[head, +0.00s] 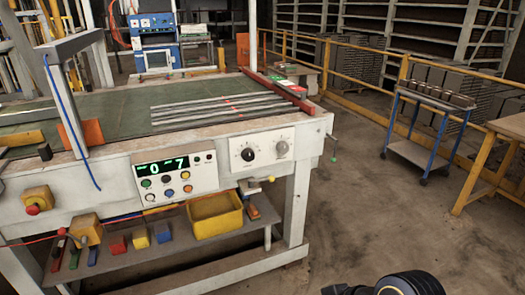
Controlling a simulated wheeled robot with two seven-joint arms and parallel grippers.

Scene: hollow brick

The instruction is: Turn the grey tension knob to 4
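The grey tension knob (281,148) sits on the white front panel (262,166) of the machine, to the right of a black knob (248,154) with a dial around it. The grey knob's setting is too small to read. A display (162,168) to the left shows green labels and the digits 0 and 7. A black rounded part of my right arm shows at the bottom edge, right of the middle, well away from the knob. No gripper fingers show. My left gripper is out of view.
A yellow bin (215,217) and several coloured blocks rest on the shelf below the panel. A yellow box with a red button (36,200) is at the left. A blue cart (428,125) stands at the right by a yellow railing.

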